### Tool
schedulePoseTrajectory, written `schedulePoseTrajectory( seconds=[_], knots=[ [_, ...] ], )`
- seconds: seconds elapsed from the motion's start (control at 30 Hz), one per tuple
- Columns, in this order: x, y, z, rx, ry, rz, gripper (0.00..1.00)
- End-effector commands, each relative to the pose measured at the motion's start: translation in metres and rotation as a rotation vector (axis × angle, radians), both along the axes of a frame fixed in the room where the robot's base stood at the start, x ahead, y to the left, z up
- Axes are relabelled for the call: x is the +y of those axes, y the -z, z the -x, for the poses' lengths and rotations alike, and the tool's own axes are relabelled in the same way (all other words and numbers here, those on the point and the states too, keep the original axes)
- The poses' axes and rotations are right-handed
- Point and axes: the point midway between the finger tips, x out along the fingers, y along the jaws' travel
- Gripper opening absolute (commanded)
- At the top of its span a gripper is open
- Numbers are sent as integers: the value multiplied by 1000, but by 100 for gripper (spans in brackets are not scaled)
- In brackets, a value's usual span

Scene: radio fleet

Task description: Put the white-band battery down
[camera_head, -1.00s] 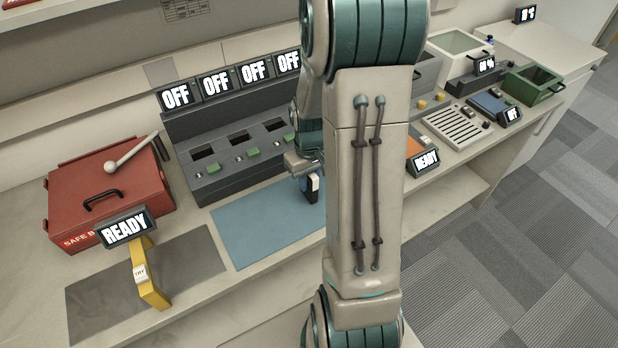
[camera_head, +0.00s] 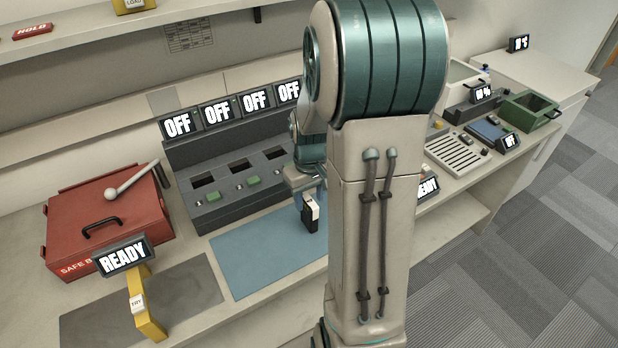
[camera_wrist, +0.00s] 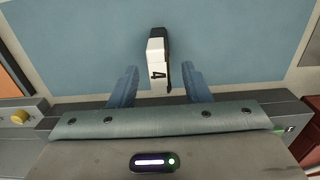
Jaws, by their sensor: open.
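The white-band battery (camera_head: 309,214) is black with a white band and stands on the blue mat (camera_head: 250,249). In the wrist view the battery (camera_wrist: 157,62) shows a "4" on its white face, and the blue mat (camera_wrist: 80,45) lies around it. My gripper (camera_wrist: 160,85) is open, with one blue finger on each side of the battery's near end and a gap to each finger. In the head view my gripper (camera_head: 308,186) is just above and behind the battery, partly hidden by my arm.
A grey charger rack (camera_head: 230,185) with several "OFF" displays stands behind the mat. A red safe box (camera_head: 105,220) is at left, with a yellow tester (camera_head: 145,305) on a dark mat in front. A green bin (camera_head: 530,110) is at far right.

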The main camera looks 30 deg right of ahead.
Motion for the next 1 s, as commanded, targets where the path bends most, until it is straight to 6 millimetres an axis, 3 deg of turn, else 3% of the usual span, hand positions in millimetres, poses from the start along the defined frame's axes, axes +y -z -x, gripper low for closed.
schedulePoseTrajectory(
  seconds=[0.2,0.57,0.8,1.0],
  knots=[
    [0,-49,-1,-5,-1,2,43],
    [10,-85,6,-16,-2,6,43],
    [64,-117,49,-115,3,27,43],
    [101,-129,95,-207,16,16,43]
  ],
)
